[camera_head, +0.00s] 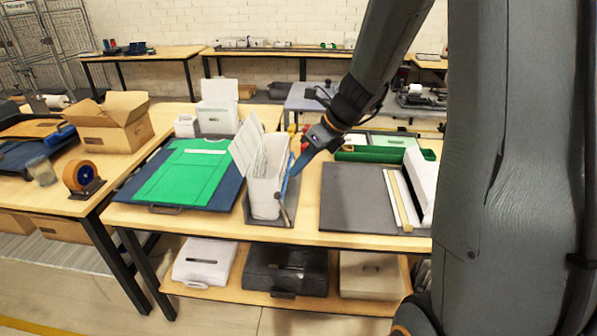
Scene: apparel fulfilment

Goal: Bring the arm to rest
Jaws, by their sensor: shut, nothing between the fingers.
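My arm reaches in from the upper right over the middle table. My gripper (294,173) is at its lower end, with its narrow fingers shut and nothing held between them. It is just right of a white open-topped bin (265,190) that stands on a small dark mat (243,215). I cannot tell whether the fingertips touch the bin or the thin tool-like item (283,205) at its right side.
A green folded garment (182,172) lies on a dark board at left. An open cardboard box (110,125) and tape dispenser (82,180) are on the left table. Lidded boxes fill the lower shelf.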

